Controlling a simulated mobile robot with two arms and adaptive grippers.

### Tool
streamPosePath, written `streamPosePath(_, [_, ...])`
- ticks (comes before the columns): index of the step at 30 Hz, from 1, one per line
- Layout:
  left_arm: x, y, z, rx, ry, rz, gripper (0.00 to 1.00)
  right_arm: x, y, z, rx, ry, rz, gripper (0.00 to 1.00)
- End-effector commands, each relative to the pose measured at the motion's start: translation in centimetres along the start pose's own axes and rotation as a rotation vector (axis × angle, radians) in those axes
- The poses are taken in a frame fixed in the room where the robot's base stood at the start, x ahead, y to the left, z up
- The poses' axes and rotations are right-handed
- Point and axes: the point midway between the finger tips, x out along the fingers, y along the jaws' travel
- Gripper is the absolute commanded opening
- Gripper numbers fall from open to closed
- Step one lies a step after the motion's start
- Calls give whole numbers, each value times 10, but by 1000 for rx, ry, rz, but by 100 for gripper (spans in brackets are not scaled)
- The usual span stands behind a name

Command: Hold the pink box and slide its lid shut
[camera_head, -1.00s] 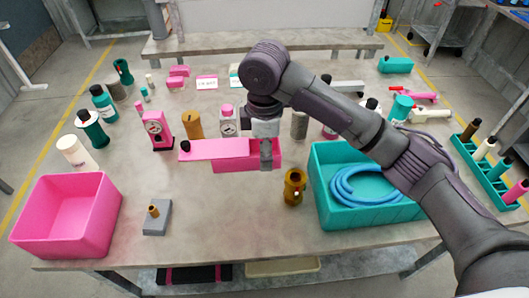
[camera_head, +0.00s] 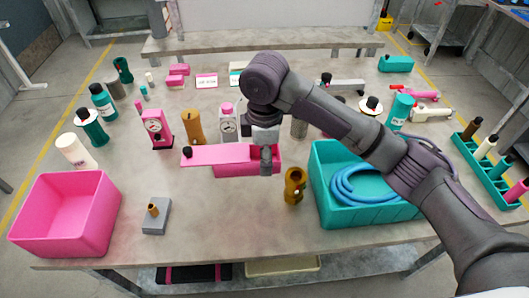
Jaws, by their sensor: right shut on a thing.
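The pink box (camera_head: 235,170) stands near the middle of the table. Its flat pink lid (camera_head: 212,155) sticks out to the left past the box and carries a dark knob (camera_head: 187,152) near its left end. The box's right part is not covered by the lid. My right gripper (camera_head: 266,168) comes down from above at the right part of the box and is shut on the box. Its fingers hide some of the box there, so the exact grip cannot be seen. My left gripper is not in view.
A large pink bin (camera_head: 30,222) stands at the front left, with a grey block (camera_head: 157,222) beside it. A brass fitting (camera_head: 294,187) and a teal bin (camera_head: 335,215) with blue hose lie to the right. Gauges and bottles stand behind. The table in front of the box is clear.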

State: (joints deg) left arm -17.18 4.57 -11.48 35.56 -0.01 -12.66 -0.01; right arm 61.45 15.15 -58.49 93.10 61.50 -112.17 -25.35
Motion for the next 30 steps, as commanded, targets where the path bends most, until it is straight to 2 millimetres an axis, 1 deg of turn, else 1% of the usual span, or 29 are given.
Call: streamPosePath(30, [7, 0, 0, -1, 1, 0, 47, 31, 0, 0, 1, 1, 0, 13])
